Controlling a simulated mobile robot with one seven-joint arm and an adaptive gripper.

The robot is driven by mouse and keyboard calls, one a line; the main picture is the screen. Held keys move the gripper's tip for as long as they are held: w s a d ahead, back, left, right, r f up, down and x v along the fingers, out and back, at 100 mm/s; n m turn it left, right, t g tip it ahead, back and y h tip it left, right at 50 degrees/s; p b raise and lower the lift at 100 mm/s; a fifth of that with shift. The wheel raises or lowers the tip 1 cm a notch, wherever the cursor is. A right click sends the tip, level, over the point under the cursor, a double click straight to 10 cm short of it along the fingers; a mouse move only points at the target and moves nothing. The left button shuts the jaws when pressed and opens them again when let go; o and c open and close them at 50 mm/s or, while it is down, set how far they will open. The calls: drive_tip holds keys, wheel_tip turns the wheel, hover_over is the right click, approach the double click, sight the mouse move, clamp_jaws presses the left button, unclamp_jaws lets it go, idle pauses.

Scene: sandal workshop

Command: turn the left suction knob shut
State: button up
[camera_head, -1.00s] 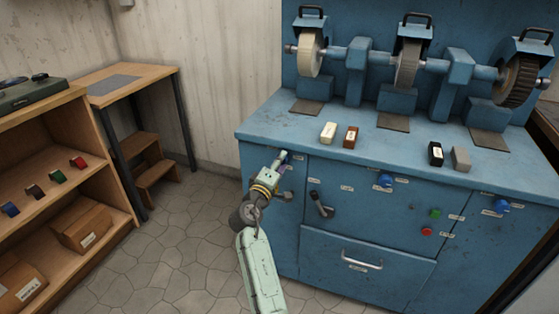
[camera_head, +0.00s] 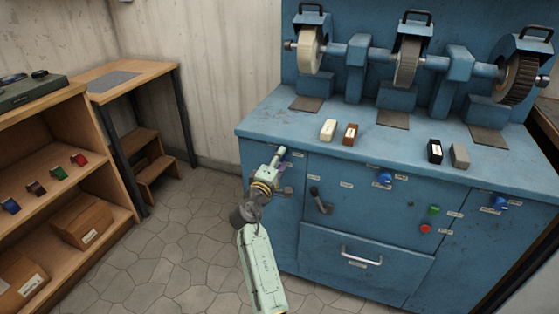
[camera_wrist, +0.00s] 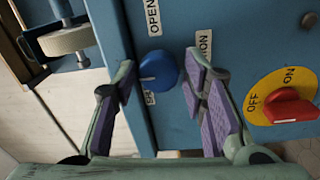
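The left suction knob (camera_wrist: 158,71) is a round blue knob on the blue cabinet front, with an "OPEN" label above it in the wrist view and a partly hidden label below. My gripper (camera_wrist: 161,84) is open, its purple-padded fingers on either side of the knob. The knob lies between and apparently beyond the fingertips; I see a gap to the right finger and cannot tell contact on the left. In the head view my gripper (camera_head: 279,156) is at the cabinet's upper left front and hides most of the knob.
A red switch on a yellow OFF/ON disc (camera_wrist: 285,105) is right of my fingers. Two other blue knobs, the middle one (camera_head: 385,178) and the right one (camera_head: 500,203), are on the cabinet. A dark lever (camera_head: 320,200) sticks out nearby. Wooden shelves (camera_head: 85,110) stand left; floor between is clear.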

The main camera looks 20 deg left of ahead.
drive_tip(key=shift+o, duration=0.9)
drive_tip(key=s, duration=1.2)
drive_tip(key=shift+a+f, duration=0.2)
